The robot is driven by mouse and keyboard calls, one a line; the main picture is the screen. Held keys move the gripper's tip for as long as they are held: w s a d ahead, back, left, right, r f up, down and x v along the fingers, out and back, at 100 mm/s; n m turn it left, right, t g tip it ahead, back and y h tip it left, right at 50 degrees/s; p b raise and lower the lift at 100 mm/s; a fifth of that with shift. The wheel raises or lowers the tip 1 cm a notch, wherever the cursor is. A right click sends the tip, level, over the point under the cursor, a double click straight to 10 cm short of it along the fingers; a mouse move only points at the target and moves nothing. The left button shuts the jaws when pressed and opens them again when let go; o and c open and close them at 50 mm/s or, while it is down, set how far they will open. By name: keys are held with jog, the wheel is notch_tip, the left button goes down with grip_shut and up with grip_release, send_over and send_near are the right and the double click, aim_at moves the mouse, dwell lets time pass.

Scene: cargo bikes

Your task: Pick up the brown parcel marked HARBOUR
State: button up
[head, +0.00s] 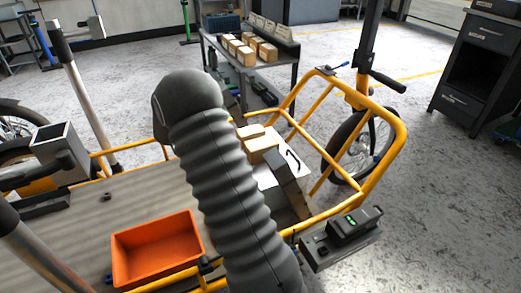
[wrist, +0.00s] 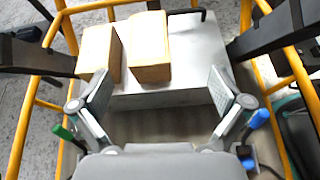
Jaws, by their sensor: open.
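Two tan-brown parcels lie side by side on a white box; the left one (wrist: 100,52) and the right one (wrist: 149,48) fill the upper middle of the wrist view. No marking is readable on either, so I cannot tell which is HARBOUR. In the head view the parcels (head: 262,146) show just right of my grey sleeved arm, which hides part of the box. My gripper (wrist: 160,92) is open and empty. Its two pads are spread wide, on the near side of the parcels in the picture. The white box (wrist: 170,99) shows bare between the pads.
The white box (head: 268,180) sits inside the yellow frame (head: 375,188) of a cargo bike. A black handle (wrist: 190,12) lies along its far side. An orange bin (head: 155,250) stands on the bike's deck. A table (head: 268,75) behind holds several more brown parcels (head: 246,57).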

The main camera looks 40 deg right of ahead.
aim_at(263, 142)
jog(key=shift+n+h, duration=0.4)
jog(key=x, duration=0.3)
jog(key=w+f+x, duration=0.1)
jog(key=x, duration=0.6)
jog(key=shift+w+a+f, duration=0.15)
jog(key=shift+w+f, duration=0.05)
jog(key=shift+w, duration=0.15)
jog(key=shift+p+x, duration=0.45)
jog(key=shift+x, duration=2.2)
jog(key=shift+w+r, duration=0.15)
jog(key=c, duration=1.5)
